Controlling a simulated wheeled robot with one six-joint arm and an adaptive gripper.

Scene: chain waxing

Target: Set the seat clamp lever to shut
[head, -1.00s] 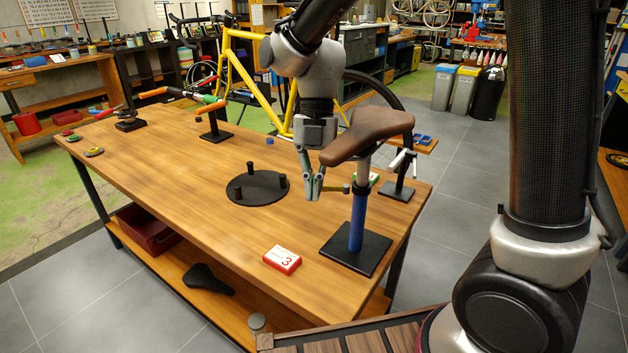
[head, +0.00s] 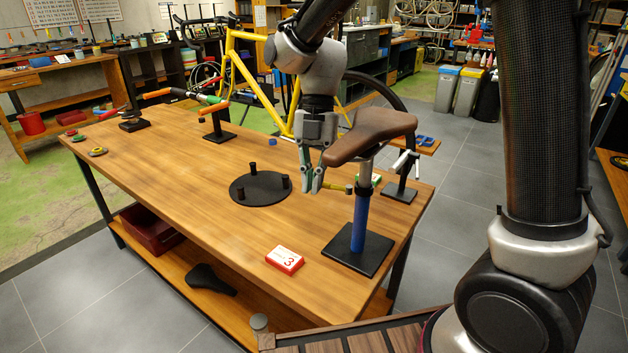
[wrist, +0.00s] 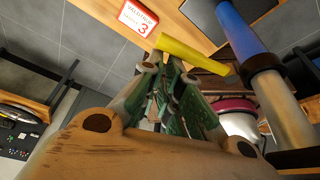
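The seat clamp lever (head: 338,188) is a short yellow bar. It sticks out to the left from the top of the blue post (head: 358,224), under the brown saddle (head: 372,135). In the wrist view the lever (wrist: 190,53) crosses just beyond the fingertips, with the blue post (wrist: 245,32) to its right. My gripper (head: 312,190) points down to the left of the saddle, its tips beside the lever's free end. Its green-padded fingers (wrist: 162,66) come together at the tips and look shut, with nothing held. I cannot tell whether they touch the lever.
The post stands on a black base plate (head: 340,253) near the table's right end. A red-and-white card box (head: 285,260) marked 3 lies in front. A black disc with pegs (head: 260,190) lies to the left. The wooden tabletop (head: 200,205) between is mostly clear.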

